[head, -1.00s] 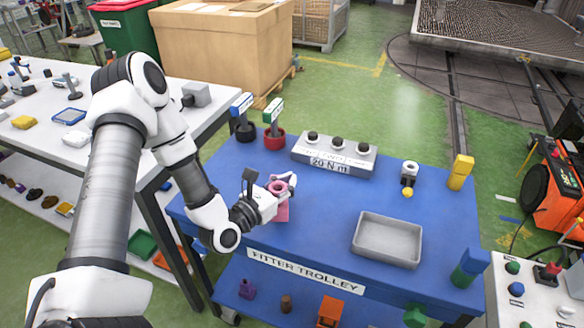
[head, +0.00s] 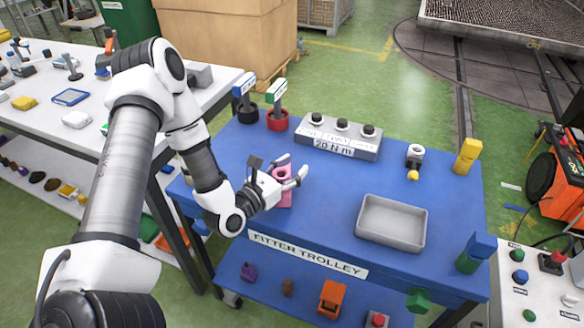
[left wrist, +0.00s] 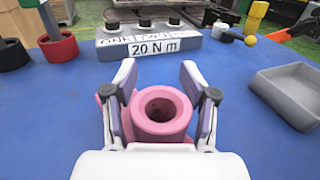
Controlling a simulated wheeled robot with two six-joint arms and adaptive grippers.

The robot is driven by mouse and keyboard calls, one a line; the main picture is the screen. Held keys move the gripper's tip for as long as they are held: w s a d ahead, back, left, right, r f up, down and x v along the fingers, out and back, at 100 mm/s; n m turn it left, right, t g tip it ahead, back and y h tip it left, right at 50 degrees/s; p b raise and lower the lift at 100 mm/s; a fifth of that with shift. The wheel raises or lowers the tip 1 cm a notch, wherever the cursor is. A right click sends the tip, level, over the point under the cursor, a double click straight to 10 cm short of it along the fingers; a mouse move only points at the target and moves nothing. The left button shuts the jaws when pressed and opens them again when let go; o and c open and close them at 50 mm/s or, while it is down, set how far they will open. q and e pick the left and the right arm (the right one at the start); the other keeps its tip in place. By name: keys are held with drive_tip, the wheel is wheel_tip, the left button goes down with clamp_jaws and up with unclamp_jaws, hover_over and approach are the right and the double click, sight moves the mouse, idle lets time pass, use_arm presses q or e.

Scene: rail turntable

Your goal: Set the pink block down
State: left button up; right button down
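The pink block (head: 283,195) has a round, ring-like top with a hole. It stands on the blue top of the fitter trolley, near its front left edge. My left gripper (head: 293,166) is open, with its fingers spread on either side of the block. In the left wrist view the pink block (left wrist: 163,113) sits between the parted fingers of the gripper (left wrist: 158,76), and the palm hides its lower part. My right gripper is not in view.
A grey torque box (head: 338,137) marked 20 N m stands behind the block. A black cup and a red cup (head: 277,121) with signs stand at the back left. A grey tray (head: 362,222) lies to the right. The blue surface between block and tray is clear.

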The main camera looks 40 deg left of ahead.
use_arm(q)
drive_tip(key=shift+r, duration=0.1)
drive_tip(key=shift+r+p, duration=0.2)
drive_tip(key=shift+p, duration=0.1)
drive_tip(key=s, duration=0.3)
drive_tip(key=s+a+p, duration=0.1)
drive_tip(key=s, duration=0.7)
drive_tip(key=shift+a, duration=0.2)
drive_tip(key=shift+s, duration=0.55)
drive_tip(key=shift+f, duration=0.1)
